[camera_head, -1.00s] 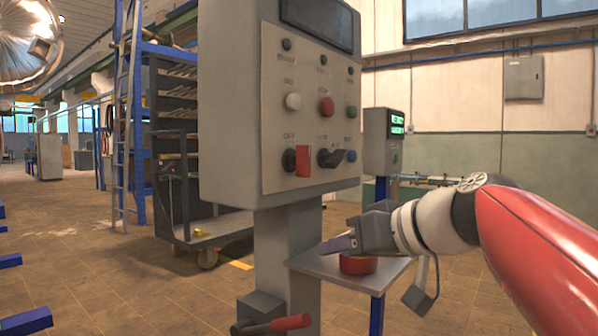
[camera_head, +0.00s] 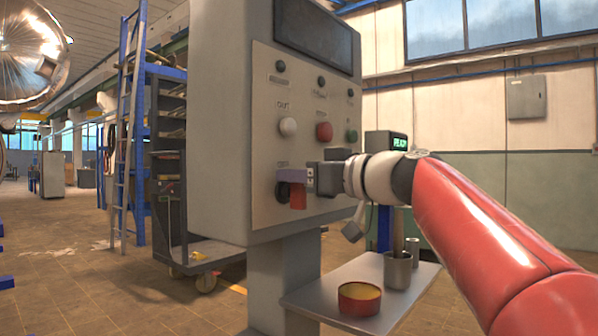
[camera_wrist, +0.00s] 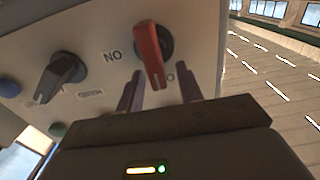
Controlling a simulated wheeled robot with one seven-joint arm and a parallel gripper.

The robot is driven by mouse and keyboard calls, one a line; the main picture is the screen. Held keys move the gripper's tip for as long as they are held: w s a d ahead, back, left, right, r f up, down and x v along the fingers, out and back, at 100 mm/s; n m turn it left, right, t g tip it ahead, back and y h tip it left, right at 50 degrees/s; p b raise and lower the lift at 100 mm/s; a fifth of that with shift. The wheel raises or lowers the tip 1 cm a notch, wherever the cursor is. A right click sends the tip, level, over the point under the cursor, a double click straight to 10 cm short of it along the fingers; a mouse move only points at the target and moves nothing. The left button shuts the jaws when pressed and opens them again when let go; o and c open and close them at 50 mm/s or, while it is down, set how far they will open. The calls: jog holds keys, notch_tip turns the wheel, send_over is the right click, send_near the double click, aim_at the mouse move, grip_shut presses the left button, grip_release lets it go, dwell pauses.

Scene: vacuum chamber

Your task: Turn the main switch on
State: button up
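The red switch handle (camera_head: 298,196) sits on a dark round base at the lower left of the control panel's face (camera_head: 262,120). In the wrist view the red handle (camera_wrist: 152,55) points down toward my gripper, with printed letters beside it. In the wrist view my gripper (camera_wrist: 161,80) is open, with one finger on each side of the handle's lower end. The fingers look apart from it; the exact depth is hard to tell.
A black rotary knob (camera_wrist: 62,75) sits beside the red one in the wrist view. A small shelf (camera_head: 320,293) below holds a round red tin (camera_head: 359,298) and a metal cup (camera_head: 397,270).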

jog(key=shift+w+a, duration=0.1)
grip_shut()
dwell(0.4)
jog(key=shift+w+d+f+m+p, duration=0.25)
jog(key=shift+w+f+m, duration=0.2)
jog(key=shift+m, duration=2.55)
jog(key=shift+w+d+f+m+p, duration=0.15)
jog(key=shift+w+d+f+m, duration=0.35)
jog(key=shift+m, duration=2.5)
jog(key=shift+w+d+f+m+p, duration=0.2)
jog(key=shift+f+m, duration=0.4)
jog(key=shift+m, duration=2.4)
